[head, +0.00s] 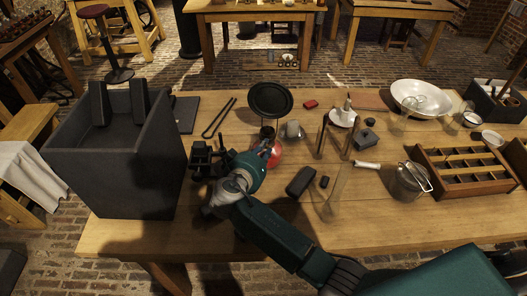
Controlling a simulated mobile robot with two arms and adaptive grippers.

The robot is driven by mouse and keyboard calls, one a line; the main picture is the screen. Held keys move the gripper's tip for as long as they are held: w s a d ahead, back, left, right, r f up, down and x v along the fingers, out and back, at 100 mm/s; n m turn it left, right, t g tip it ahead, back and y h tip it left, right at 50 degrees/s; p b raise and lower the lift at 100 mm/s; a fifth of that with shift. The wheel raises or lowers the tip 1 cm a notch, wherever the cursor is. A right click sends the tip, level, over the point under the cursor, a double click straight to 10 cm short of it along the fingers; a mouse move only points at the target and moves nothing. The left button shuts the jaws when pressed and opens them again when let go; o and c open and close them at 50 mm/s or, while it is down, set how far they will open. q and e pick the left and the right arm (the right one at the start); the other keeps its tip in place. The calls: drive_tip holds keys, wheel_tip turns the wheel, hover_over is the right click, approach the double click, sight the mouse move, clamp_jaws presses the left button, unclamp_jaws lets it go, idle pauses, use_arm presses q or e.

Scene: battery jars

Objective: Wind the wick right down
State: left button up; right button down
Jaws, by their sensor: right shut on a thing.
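A small lamp with a red, rounded body (275,155) stands near the middle of the table, with a dark top. My right arm comes in from the lower right and bends at the wrist. Its right gripper (265,145) is at the lamp's upper left side, shut on a small part there, seemingly the wick knob. The knob and the fingertips are largely hidden by my wrist and the dark parts around them. The wick cannot be made out. My left gripper is not in view.
A large dark box (110,170) stands at the table's left. A black round plate on a stand (270,100) is behind the lamp. A black device (205,160) stands left of my wrist. Glassware, a white bowl (420,97) and a wooden divided tray (465,168) fill the right.

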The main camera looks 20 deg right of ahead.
drive_tip(key=shift+w+r+n, duration=0.1)
drive_tip(key=shift+r+n, duration=0.1)
drive_tip(key=shift+n, duration=0.2)
idle(0.3)
drive_tip(key=c, duration=1.7)
unclamp_jaws()
drive_tip(key=shift+a, duration=0.1)
drive_tip(key=shift+o, duration=0.2)
drive_tip(key=shift+f, duration=0.1)
drive_tip(key=v, duration=0.7)
drive_tip(key=shift+s+a, duration=0.2)
drive_tip(key=shift+s, duration=0.05)
